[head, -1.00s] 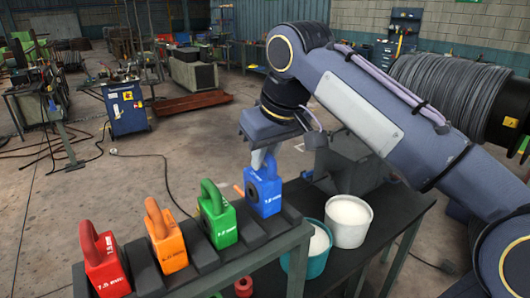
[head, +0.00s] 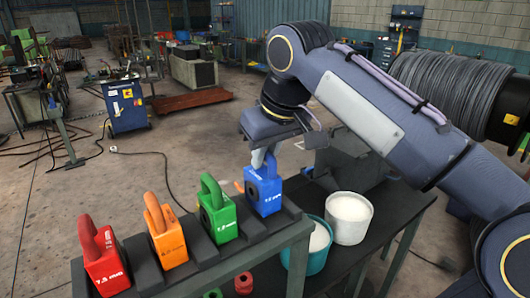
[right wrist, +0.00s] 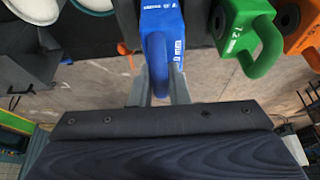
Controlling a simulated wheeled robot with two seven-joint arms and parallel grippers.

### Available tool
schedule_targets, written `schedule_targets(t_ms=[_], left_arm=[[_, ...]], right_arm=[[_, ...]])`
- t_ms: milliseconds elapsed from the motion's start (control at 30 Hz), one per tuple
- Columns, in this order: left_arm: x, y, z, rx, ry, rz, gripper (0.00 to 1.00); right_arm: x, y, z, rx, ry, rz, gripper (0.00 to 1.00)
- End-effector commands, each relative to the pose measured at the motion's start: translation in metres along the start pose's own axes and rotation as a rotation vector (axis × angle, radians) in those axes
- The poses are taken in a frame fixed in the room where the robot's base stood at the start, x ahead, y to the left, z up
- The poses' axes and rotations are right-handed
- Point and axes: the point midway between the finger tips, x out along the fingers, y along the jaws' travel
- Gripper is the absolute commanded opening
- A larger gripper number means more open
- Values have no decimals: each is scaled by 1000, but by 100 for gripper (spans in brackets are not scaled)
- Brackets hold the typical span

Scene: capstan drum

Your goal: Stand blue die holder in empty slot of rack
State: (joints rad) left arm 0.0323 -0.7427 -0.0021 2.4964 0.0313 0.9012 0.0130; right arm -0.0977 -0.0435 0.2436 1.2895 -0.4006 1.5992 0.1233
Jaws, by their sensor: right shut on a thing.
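The blue die holder (head: 265,193) stands upright at the right end of the dark rack (head: 196,250), beside the green holder, with its base at the rack's top. I cannot tell whether it bears fully on the slot floor. My right gripper (head: 262,160) is above it, shut on its handle. In the right wrist view the gripper fingers (right wrist: 158,88) straddle the blue handle (right wrist: 158,58). My left gripper is not in view.
Green (head: 217,210), orange (head: 165,232) and red (head: 103,260) die holders stand in the rack to the left. A teal bucket (head: 291,258) and a white bucket (head: 349,218) with white contents stand right of the rack. Red and green rings lie below it.

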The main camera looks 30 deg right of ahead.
Motion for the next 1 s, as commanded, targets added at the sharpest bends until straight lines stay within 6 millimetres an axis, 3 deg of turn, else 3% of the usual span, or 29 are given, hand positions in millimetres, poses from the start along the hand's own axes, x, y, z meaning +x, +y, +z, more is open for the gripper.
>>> schedule_targets(t_ms=[800, 833, 1000], left_arm=[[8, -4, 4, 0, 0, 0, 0], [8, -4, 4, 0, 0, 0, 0], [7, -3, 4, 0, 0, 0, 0]], right_arm=[[12, 0, 5, 0, 5, -1, 0], [11, 0, 5, 0, 5, -1, 18], [12, 0, 5, 0, 3, 0, 40]])
